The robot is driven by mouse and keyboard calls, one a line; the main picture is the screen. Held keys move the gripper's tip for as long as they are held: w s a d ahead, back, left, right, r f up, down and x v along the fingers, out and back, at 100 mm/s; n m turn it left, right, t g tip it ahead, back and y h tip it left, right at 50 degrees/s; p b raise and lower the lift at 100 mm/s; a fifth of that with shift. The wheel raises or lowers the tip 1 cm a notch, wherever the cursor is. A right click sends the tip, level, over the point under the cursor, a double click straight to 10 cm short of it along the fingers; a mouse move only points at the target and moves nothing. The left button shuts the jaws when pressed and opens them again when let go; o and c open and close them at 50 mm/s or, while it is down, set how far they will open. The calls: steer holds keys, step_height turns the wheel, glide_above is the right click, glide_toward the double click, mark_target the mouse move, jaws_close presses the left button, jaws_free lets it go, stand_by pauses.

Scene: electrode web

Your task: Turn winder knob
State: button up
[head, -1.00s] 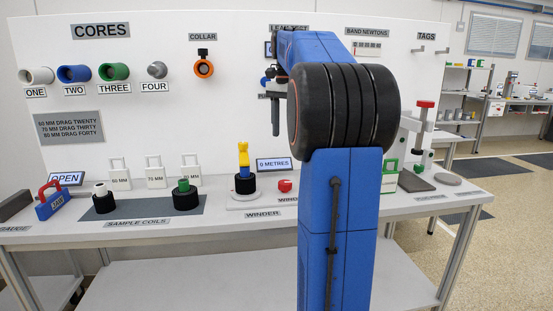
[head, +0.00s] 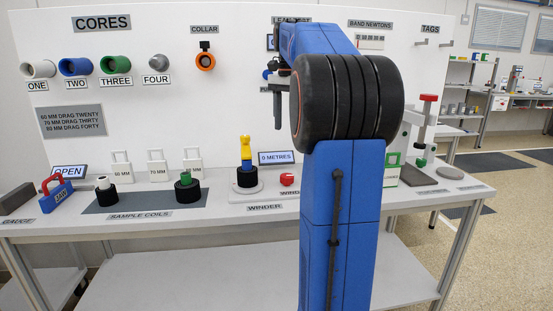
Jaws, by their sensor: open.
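The winder knob is the red knob (head: 287,180) on the bench, to the right of the winder (head: 262,190). The winder has a pale round base carrying a black coil (head: 247,178) with a yellow and blue piece (head: 245,150) standing upright on it. A display (head: 276,157) behind it reads 0 METRES. My gripper (head: 278,148) hangs dark and partly hidden left of my arm, above and apart from the knob. It looks empty and its jaws are open, though only part of it shows. My arm hides the bench right of the knob.
Sample coils (head: 187,188) and white weights (head: 157,166) stand left of the winder. A blue tool with a red handle (head: 56,193) is at far left. The bench front (head: 200,215) is clear.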

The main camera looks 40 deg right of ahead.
mark_target(286, 175)
stand_by(0.4)
steer(key=f+n, duration=0.8)
steer(key=n, duration=0.1)
steer(key=f+n, duration=0.9)
steer(key=shift+w, duration=0.2)
stand_by(0.5)
steer(key=shift+r, duration=0.1)
steer(key=c, duration=1)
